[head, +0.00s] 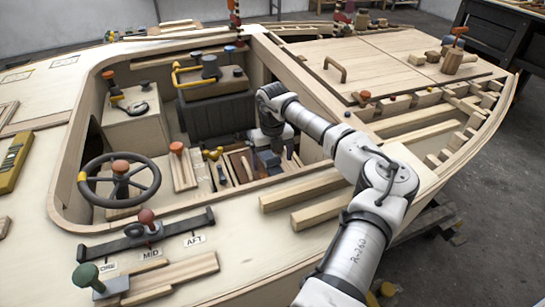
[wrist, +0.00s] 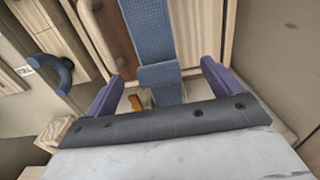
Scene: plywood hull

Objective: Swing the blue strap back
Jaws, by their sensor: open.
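The blue strap (wrist: 150,35) is a wide woven band in the wrist view. It runs down from the top edge over a wooden frame, and a shorter blue section (wrist: 159,76) lies across its lower end. My gripper (wrist: 162,78) is open, with one purple finger on each side of the strap and clear gaps between. Its palm hides what lies below the strap. In the head view my gripper (head: 268,160) reaches down into the cockpit over a wooden tray. I cannot clearly make out the strap there.
A steering wheel (head: 119,181) and a lever plate (head: 148,234) stand at the left. A black seat box (head: 217,115) is behind my gripper. A dark blue curved handle (wrist: 62,75) shows at the left of the wrist view. Wooden walls surround the cockpit opening.

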